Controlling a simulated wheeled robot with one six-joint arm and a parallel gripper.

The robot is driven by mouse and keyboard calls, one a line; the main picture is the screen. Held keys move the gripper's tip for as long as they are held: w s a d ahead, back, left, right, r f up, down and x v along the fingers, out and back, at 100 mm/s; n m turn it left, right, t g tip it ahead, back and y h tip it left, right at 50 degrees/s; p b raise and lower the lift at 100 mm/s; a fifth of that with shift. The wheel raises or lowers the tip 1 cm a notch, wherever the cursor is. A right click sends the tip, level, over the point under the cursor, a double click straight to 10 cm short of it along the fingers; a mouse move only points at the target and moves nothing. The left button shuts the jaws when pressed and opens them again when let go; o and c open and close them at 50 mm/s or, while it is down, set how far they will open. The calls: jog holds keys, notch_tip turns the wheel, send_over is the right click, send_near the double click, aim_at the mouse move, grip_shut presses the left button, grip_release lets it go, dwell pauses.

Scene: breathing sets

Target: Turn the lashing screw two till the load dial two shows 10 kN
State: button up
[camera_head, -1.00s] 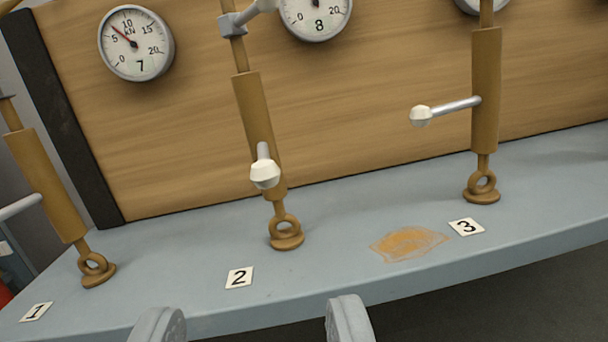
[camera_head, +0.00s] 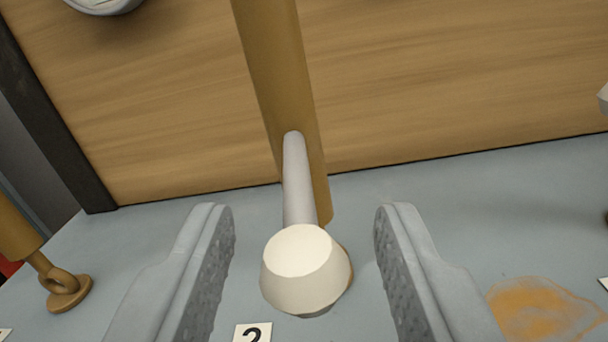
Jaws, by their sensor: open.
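Lashing screw two is a brown tube (camera_head: 275,70) that rises tilted in the middle of the view, behind the label "2" (camera_head: 252,333). Its grey handle bar (camera_head: 296,180) points toward me and ends in a cream knob (camera_head: 303,268). My gripper (camera_head: 305,225) is open, with one finger on each side of the knob and a gap on both sides. The knob hides the screw's lower eye. A dial's lower rim (camera_head: 102,5) shows at the top left, with its reading out of view. No readable load dial is in view.
The lower end of another screw (camera_head: 65,295) stands on the grey bench (camera_head: 400,185) at left. An orange-brown stain (camera_head: 540,308) lies at right. A wooden panel (camera_head: 450,80) stands behind. Part of a pale object (camera_head: 603,98) shows at the right edge.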

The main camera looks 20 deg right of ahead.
jog(key=shift+w+d, duration=0.25)
jog(key=shift+w, duration=0.2)
grip_shut()
jog(key=shift+s+d, duration=0.1)
jog(key=shift+s+d+n+t+y, duration=0.15)
jog(key=shift+d+n+t+y, duration=0.3)
jog(key=shift+y, duration=0.25)
jog(key=shift+s+d+n+t+y, duration=0.1)
jog(key=shift+d+n+t+y, duration=0.2)
jog(key=shift+n+y, duration=0.35)
